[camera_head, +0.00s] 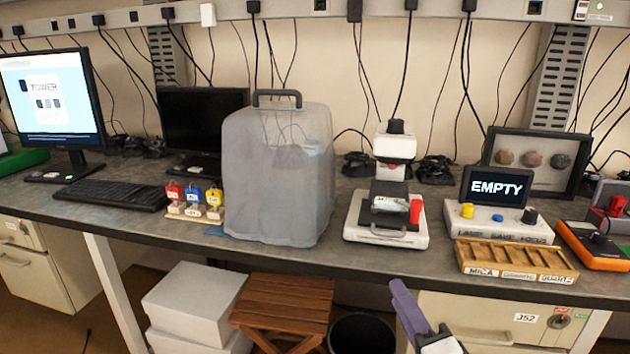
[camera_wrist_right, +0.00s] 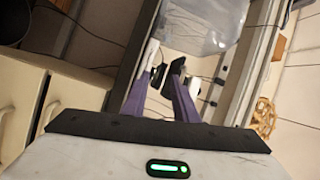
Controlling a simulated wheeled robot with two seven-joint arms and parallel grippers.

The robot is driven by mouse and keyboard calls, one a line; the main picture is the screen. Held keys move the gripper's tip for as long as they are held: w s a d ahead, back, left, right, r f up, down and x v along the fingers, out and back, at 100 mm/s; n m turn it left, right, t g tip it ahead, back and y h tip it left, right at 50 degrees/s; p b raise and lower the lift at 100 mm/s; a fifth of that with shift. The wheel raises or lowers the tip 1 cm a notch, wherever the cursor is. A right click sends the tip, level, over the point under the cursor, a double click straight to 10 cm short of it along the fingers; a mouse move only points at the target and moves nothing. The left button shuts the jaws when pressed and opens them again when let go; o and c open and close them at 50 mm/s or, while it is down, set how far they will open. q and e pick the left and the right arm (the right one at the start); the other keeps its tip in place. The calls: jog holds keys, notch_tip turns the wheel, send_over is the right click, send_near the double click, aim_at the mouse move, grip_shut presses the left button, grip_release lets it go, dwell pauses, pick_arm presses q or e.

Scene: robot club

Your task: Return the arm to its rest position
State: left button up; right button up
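My right gripper (camera_head: 399,290) shows at the bottom of the head view, right of centre. Its purple finger points up and left, in front of the bench's front edge and below the bench top. In the right wrist view, the two purple fingers of the right gripper (camera_wrist_right: 163,76) stand apart with a gap between them. I see nothing clearly held in them; small dark and white shapes near the tips are hard to tell. My left gripper is not in view.
The bench (camera_head: 300,262) holds a covered machine (camera_head: 278,180), a microscope-like device (camera_head: 390,190), an "EMPTY" display (camera_head: 495,187) and a wooden sorting tray (camera_head: 515,262). Below stand white boxes (camera_head: 195,300), a wooden stool (camera_head: 285,305), a black bin (camera_head: 361,335) and drawers (camera_head: 480,312).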

jog(key=s+a+f+n+g, duration=0.1)
jog(key=s+f+n+g, duration=0.4)
jog(key=s+f+n, duration=0.3)
jog(key=s+f+n+g, duration=0.4)
jog(key=s+f+n, duration=0.3)
jog(key=s+f, duration=0.9)
notch_tip(320, 180, down, 8)
jog(key=shift+a+n+g, duration=0.4)
jog(key=shift+o, duration=0.7)
jog(key=shift+w+a, duration=0.1)
